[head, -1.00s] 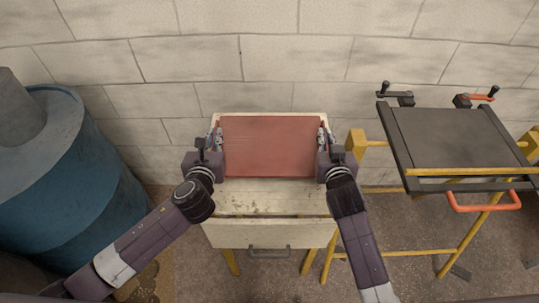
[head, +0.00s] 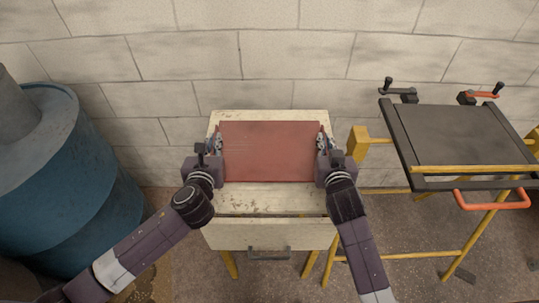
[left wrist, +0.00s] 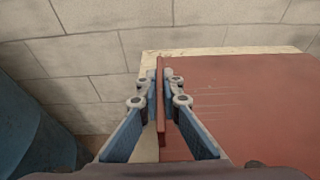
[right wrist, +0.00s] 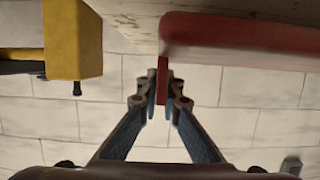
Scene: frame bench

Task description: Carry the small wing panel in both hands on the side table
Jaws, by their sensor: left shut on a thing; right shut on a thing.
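The small wing panel (head: 270,152) is a flat red rectangle with thin upright edges at its left and right sides. It lies level over the pale, worn top of the side table (head: 270,199). Whether it touches the top cannot be told. My left gripper (head: 214,142) is shut on the panel's left edge; the left wrist view shows the edge between the fingers (left wrist: 164,80). My right gripper (head: 324,142) is shut on the right edge, which also shows between the fingers in the right wrist view (right wrist: 163,80). The panel's underside is hidden in the head view.
A blue drum (head: 70,190) stands at the left. A dark-topped yellow frame bench (head: 455,135) with clamps and an orange handle (head: 490,201) stands at the right. A block wall (head: 270,60) is close behind the table. Bare tabletop shows behind and in front of the panel.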

